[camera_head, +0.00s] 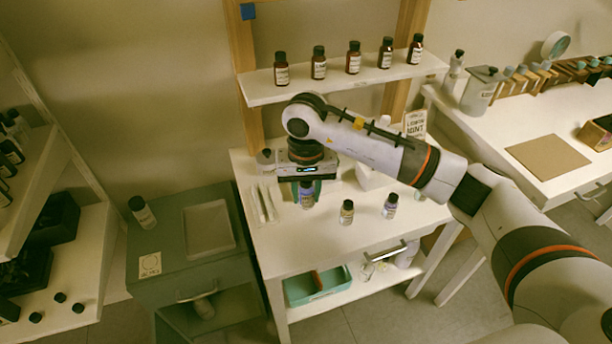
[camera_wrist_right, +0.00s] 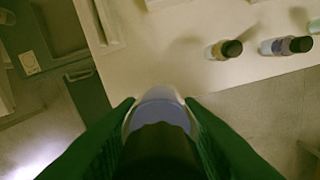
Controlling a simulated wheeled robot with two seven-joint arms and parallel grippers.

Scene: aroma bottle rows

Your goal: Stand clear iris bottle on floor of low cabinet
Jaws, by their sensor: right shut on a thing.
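My right gripper (camera_head: 306,186) has green fingers and is shut on a clear bottle (camera_head: 307,198) with a bluish-lilac label or filling, over the white table. In the right wrist view the bottle (camera_wrist_right: 160,105) sits between the fingers (camera_wrist_right: 160,112), its dark cap toward the camera. I cannot read its label, nor tell its exact height. The low grey-green cabinet (camera_head: 172,278) stands left of the table. Its lower front is open, and a pale bottle-like thing (camera_head: 203,306) shows inside. Most of its floor is hidden. My left gripper is not in view.
Two capped bottles, one yellowish (camera_head: 347,212) and one bluish (camera_head: 390,206), stand on the table (camera_head: 300,247). The cabinet top holds a dark-capped bottle (camera_head: 142,212) and a shallow tray (camera_head: 208,229). A shelf (camera_head: 340,82) of brown bottles is behind. A teal bin (camera_head: 317,286) sits below.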

